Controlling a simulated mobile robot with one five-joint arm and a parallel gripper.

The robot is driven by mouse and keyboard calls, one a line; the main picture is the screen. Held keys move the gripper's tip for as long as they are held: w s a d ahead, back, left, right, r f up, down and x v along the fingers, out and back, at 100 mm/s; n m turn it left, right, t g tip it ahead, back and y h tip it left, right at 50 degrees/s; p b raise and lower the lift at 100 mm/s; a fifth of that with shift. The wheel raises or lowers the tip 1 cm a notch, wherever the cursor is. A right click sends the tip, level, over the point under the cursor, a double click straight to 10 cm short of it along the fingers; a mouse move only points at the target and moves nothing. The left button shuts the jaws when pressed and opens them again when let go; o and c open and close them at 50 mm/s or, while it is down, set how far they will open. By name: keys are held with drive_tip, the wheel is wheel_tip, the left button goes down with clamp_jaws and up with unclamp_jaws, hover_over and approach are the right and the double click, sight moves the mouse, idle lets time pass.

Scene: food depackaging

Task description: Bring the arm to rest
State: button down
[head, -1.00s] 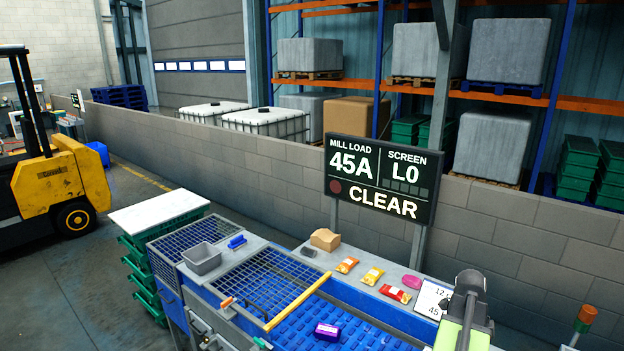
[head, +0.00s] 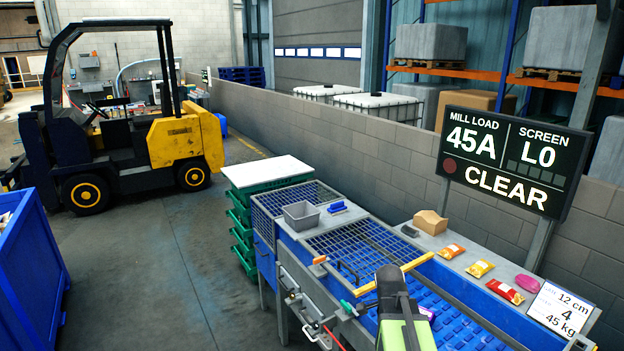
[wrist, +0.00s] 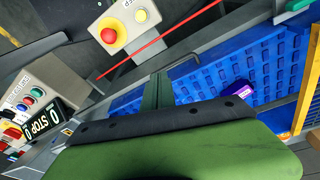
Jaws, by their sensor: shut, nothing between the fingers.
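My gripper (wrist: 158,88) shows in the wrist view as two narrow green fingers close together, shut and empty. It hangs above the near edge of the blue ribbed belt (wrist: 205,77), beside the red cord. A purple package (wrist: 237,90) lies on the belt, apart from my fingers. In the head view the package (head: 427,314) is partly hidden behind my arm.
A control box with a red-and-yellow button (wrist: 110,36) and a panel with a STOP display (wrist: 43,118) sit near my gripper. A yellow bar (head: 395,274) crosses the belt. Several packets (head: 480,268) lie on the back ledge. A forklift (head: 130,140) stands left; floor between is clear.

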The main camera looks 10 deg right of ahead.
drive_tip(key=a+f+n+y+b, duration=0.1)
drive_tip(key=a+f+n, duration=0.1)
drive_tip(key=a+n, duration=0.6)
drive_tip(key=a+f+n+y+b, duration=0.1)
drive_tip(key=a+f+n+b, duration=0.1)
drive_tip(key=a+n, duration=0.7)
drive_tip(key=shift+a+f+n+t, duration=0.3)
drive_tip(key=shift+a+f, duration=0.5)
drive_tip(key=shift+a, duration=0.05)
drive_tip(key=shift+s, duration=0.15)
